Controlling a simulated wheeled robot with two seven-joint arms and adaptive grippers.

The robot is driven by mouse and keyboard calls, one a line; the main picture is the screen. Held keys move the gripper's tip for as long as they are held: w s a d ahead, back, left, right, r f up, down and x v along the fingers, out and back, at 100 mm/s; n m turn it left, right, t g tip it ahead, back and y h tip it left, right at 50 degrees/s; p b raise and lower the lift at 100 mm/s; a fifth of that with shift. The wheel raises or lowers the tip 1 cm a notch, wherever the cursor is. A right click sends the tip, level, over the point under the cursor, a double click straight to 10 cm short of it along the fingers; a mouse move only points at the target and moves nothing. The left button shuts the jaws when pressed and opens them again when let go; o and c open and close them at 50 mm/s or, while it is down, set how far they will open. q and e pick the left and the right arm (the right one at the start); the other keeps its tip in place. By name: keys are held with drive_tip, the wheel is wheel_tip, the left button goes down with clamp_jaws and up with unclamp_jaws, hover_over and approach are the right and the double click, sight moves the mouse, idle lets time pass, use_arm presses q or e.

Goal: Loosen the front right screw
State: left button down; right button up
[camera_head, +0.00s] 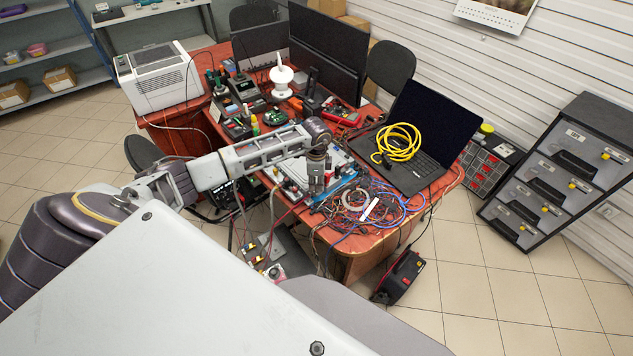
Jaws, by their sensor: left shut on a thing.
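My left arm reaches in from the left across the red-brown desk (349,240). My left gripper (316,186) points down near the desk's front edge, over a pale flat unit (342,162). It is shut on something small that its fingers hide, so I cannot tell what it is. No single screw can be made out at this size, including the front right one. My right gripper is not in view.
Tangled wires (372,206) lie just right of the gripper. A laptop (425,140) carries a coiled yellow cable (398,142). Monitors (327,52) and small tools crowd the desk behind.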

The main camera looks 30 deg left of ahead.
use_arm(q)
drive_tip(key=shift+d, duration=0.1)
idle(0.4)
drive_tip(key=c, duration=1.7)
unclamp_jaws()
drive_tip(key=shift+o, duration=0.2)
wheel_tip(320, 180, up, 12)
